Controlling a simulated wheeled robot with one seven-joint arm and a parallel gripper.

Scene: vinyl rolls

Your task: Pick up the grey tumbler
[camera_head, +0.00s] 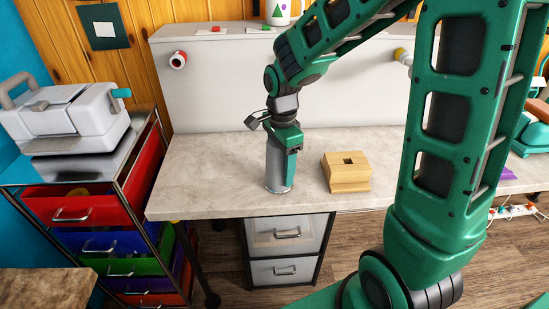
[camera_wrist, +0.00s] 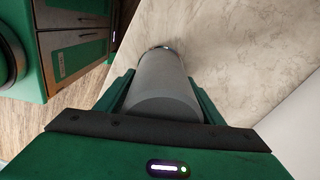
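The grey tumbler (camera_head: 277,172) is a tall, plain cylinder, upright near the front edge of the pale worktop. Its base looks to be on the worktop; I cannot see a gap under it. My gripper (camera_head: 285,140) comes down from above at its upper part and hides some of it. In the wrist view the tumbler (camera_wrist: 165,88) lies between the two green fingers of my gripper (camera_wrist: 163,100), one along each side, with no clear gap. The fingertips are partly hidden.
A wooden block with a square hole (camera_head: 347,172) stands close to the right on the worktop (camera_head: 205,180). A grey raised back panel (camera_head: 220,85) is behind. A drawer cart (camera_head: 80,215) carrying a grey machine (camera_head: 70,125) stands at the left. The worktop's left part is clear.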

